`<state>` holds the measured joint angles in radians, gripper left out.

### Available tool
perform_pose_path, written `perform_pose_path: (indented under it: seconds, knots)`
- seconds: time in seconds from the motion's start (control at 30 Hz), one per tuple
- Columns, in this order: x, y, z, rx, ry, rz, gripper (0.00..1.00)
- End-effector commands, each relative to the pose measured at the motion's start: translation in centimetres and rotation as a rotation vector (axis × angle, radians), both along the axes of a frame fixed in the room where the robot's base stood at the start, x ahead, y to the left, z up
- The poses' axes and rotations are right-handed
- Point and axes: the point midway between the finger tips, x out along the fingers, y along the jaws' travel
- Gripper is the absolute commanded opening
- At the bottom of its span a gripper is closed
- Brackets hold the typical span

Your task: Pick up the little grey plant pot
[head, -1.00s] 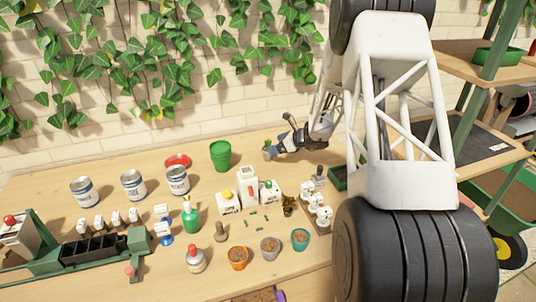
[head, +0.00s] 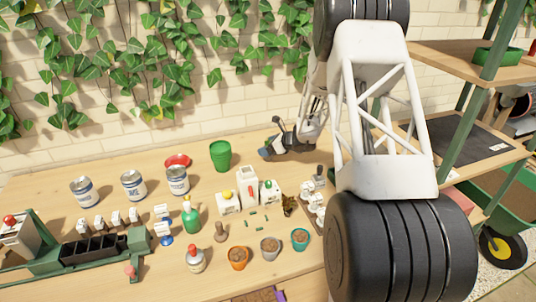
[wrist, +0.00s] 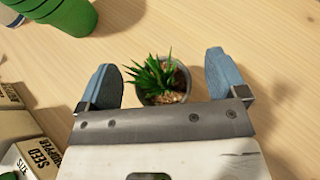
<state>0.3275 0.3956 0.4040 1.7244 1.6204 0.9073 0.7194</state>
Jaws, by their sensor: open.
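A small grey pot (wrist: 184,78) with gravel and a spiky green plant (wrist: 152,75) stands on the bench in the wrist view. My gripper (wrist: 163,84) is open, with one blue fingertip on each side of the pot and gaps between. The near side of the pot is partly hidden by my gripper's body. In the head view my gripper (head: 266,153) is low over the back of the bench, and I cannot make out this pot there. Another greyish pot (head: 270,245) stands at the front, between an orange pot (head: 238,258) and a teal pot (head: 300,239).
A green cup stack (head: 220,156) stands left of my gripper. White boxes (head: 247,187) stand in front of it, one marked seed in the wrist view (wrist: 40,160). Tins (head: 178,181) and a red dish (head: 177,160) are further left. Bare bench lies around the potted plant.

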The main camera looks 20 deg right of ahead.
Motion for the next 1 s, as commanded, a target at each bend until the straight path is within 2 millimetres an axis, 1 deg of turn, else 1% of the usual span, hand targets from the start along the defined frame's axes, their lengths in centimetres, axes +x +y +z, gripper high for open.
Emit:
perform_pose_path:
  seconds: [0.3,0.67,0.7,1.0]
  knots:
    - [-0.01,-0.01,0.02,0.0,0.0,0.0,0.91]
    - [-0.01,-0.01,0.01,0.0,0.0,0.0,0.36]
    - [0.0,-0.02,0.04,0.0,0.0,0.0,0.34]
    - [0.01,-0.02,0.32,0.001,-0.001,0.0,0.34]
